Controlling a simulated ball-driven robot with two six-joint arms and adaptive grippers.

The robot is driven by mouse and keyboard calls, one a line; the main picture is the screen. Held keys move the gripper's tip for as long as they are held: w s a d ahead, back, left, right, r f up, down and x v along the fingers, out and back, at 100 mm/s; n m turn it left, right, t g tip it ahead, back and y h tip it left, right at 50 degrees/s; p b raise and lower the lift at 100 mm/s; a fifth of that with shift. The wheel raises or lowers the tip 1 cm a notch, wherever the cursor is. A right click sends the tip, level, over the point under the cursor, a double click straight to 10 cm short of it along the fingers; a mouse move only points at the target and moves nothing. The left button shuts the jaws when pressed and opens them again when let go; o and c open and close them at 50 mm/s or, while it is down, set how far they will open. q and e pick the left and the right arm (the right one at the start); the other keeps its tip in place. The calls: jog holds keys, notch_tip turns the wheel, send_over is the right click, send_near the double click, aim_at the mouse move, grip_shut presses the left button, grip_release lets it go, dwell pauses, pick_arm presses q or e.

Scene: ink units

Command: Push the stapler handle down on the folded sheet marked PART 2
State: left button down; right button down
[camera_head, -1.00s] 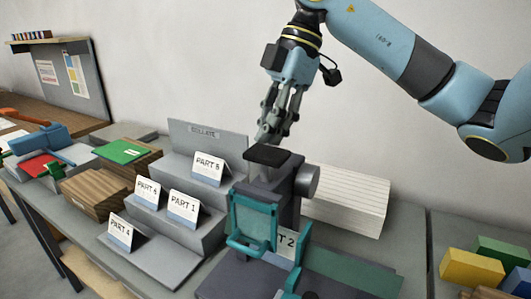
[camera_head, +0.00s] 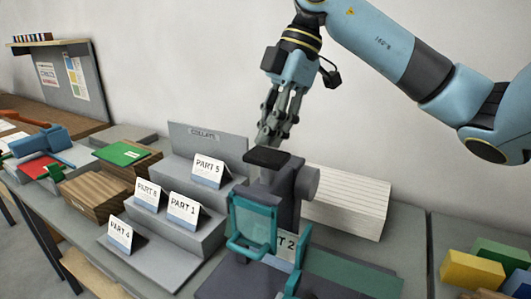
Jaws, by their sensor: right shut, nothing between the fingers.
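The stapler (camera_head: 282,198) is a dark grey upright machine with a black pad (camera_head: 267,157) on top, which looks like its handle, and a round knob on its right side. The folded sheet marked PART 2 (camera_head: 287,244) sits low at the stapler's front, mostly hidden behind a teal clear guard (camera_head: 252,222); only a "2" shows. My right gripper (camera_head: 266,141) points down just above the back of the black pad, its fingers shut and empty. I cannot tell whether the fingertips touch the pad. My left gripper is not in view.
A grey stepped rack (camera_head: 188,238) marked COLLATE holds folded cards PART 5, PART 1, PART 4 and another at the left. A white paper stack (camera_head: 346,203) stands close behind right. Yellow (camera_head: 471,270) and green blocks lie at far right.

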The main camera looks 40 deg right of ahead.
aim_at(268, 154)
jog(key=shift+f, duration=0.1)
jog(key=shift+s+f+b, duration=0.1)
jog(key=shift+f+b, duration=0.85)
jog(key=shift+f, duration=0.55)
notch_tip(268, 154, up, 9)
jog(key=p, duration=0.8)
